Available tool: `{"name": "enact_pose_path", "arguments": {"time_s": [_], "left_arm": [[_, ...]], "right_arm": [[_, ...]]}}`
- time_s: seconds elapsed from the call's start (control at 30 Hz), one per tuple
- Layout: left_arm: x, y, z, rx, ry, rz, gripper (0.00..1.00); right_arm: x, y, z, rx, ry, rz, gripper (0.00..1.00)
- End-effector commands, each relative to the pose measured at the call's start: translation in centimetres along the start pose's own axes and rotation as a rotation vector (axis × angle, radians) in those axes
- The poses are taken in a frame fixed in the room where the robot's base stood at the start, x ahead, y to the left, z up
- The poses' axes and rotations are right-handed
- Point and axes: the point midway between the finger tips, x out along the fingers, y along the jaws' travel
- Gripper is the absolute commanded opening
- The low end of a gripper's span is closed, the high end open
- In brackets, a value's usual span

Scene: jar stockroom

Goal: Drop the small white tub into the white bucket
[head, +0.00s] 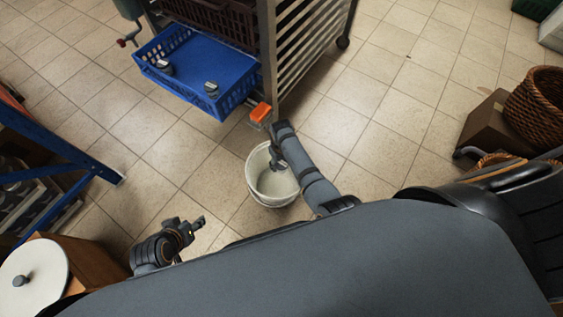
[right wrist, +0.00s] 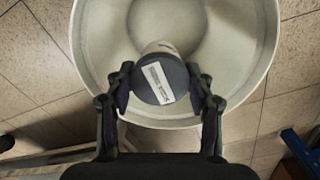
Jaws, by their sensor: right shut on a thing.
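The small white tub (right wrist: 160,80) has a dark grey lid with a white label, and a bit of its white side shows. My right gripper (right wrist: 160,90) is shut on it, one finger on each side. The white bucket (right wrist: 255,85) lies beneath, and the tub is over its opening towards the near rim. In the head view the bucket (head: 256,172) stands on the floor, with my right gripper (head: 277,164) over it; the tub cannot be made out there. My left gripper (head: 197,226) is off to the left of the bucket, apart from it; its jaw opening is unclear.
A blue crate (head: 236,99) with a few dark-lidded jars is on the rack (head: 268,50) behind. An orange object (head: 261,113) is near its corner. A blue-framed shelf (head: 60,150) is at left, wicker baskets (head: 540,105) at right. Tiled floor around the bucket is clear.

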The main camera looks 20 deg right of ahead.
Motion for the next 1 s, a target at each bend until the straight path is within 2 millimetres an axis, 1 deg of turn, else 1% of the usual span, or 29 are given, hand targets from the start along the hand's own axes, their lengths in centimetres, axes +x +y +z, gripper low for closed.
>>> {"name": "enact_pose_path", "arguments": {"time_s": [0.27,0.3,0.5,0.77,0.83,0.93,1.0], "left_arm": [[0.1,0.1,0.0,-0.002,0.013,0.003,0.4],[0.1,0.1,0.0,-0.002,0.013,0.003,0.4],[0.1,0.1,0.0,-0.002,0.012,0.002,0.4],[0.1,0.0,0.0,-0.002,0.011,0.002,0.4],[-0.1,0.1,-0.1,-0.002,0.012,0.002,0.4],[-1.3,0.2,-0.7,-0.002,0.012,0.002,0.4],[-2.7,0.4,-1.4,-0.002,0.012,0.002,0.4]], "right_arm": [[0.1,0.0,0.0,0.0,0.001,0.0,0.14],[0.1,0.0,0.0,0.0,0.001,0.0,0.55],[0.1,0.0,0.0,0.0,0.001,0.0,0.8],[0.1,0.0,0.0,0.0,0.0,0.0,0.8],[-0.2,0.0,0.0,0.0,0.0,0.0,0.8],[-1.4,0.0,0.0,0.0,0.001,0.0,0.8],[-2.8,0.0,-0.1,0.0,0.001,0.0,0.8]]}}
